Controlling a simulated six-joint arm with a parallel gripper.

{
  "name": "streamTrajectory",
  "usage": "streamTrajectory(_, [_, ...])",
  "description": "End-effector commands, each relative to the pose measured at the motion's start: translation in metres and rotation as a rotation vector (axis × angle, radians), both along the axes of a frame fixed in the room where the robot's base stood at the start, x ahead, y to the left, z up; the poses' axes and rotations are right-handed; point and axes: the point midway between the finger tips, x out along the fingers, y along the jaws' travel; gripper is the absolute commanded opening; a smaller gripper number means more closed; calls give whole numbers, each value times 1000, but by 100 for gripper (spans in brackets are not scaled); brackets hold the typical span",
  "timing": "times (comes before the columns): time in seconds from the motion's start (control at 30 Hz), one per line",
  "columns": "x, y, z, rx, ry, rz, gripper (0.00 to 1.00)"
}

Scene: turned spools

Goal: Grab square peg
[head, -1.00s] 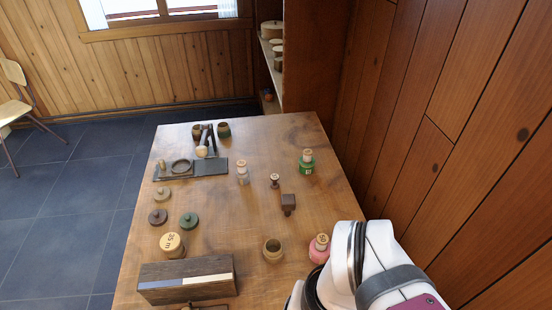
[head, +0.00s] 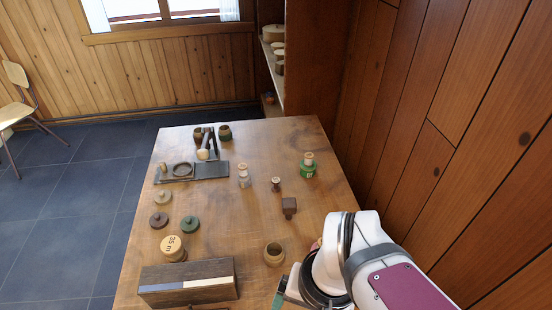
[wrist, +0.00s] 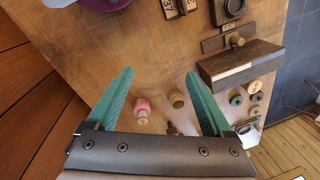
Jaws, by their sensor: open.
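The square peg (head: 289,207) is dark brown with a square block and a narrower foot. It stands alone on the table, right of centre in the head view. In the wrist view a dark brown piece (wrist: 172,129), likely the same peg, shows just above my gripper's body, partly hidden. My gripper (wrist: 159,75) is open, its two teal fingers spread with nothing held between them. In the head view it is low at the bottom, nearer the camera than the peg and apart from it; one teal finger (head: 280,292) shows there.
A round wooden jar (head: 274,253) stands between my gripper and the peg. A pink spool (wrist: 142,107) is beside it, mostly hidden by my arm in the head view. A long dark box (head: 187,282) lies at left. A small spool (head: 276,184) and green spool (head: 308,166) stand beyond the peg.

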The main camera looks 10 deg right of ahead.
Motion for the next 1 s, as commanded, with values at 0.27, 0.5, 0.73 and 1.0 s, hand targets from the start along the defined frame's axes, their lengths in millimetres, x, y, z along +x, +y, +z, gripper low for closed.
streamTrajectory(0.27, [211, -33, -85, -178, -536, 58, 85])
streamTrajectory(0.5, [290, -49, -140, -369, -958, 160, 85])
streamTrajectory(0.73, [299, -45, -154, -428, -1090, 236, 85])
streamTrajectory(1.0, [342, -48, -171, -430, -1097, 238, 85])
